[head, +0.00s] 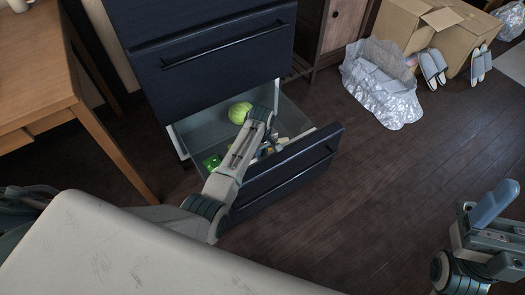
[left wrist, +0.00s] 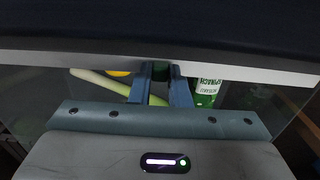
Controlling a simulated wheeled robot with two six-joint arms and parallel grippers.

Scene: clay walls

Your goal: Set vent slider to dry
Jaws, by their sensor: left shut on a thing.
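My left arm reaches over the open lower drawer (head: 290,172) in the head view, and its gripper is largely hidden there by the arm. In the left wrist view my left gripper (left wrist: 160,88) has its two fingers on either side of a small dark green block at a pale strip. The block appears to be the vent slider (left wrist: 160,71), and the gripper is shut on it. No dry marking can be read. My right gripper (head: 492,205) is at the lower right of the head view, away from the drawer; its finger gap is unclear.
The drawer holds a round green vegetable (head: 239,112), a green pack (head: 211,161) and a spinach container (left wrist: 207,91). A wooden table (head: 35,60) stands left. Crumpled wrapping (head: 381,85), cardboard boxes (head: 400,22) and slippers (head: 433,68) lie at the upper right. Floor at right is clear.

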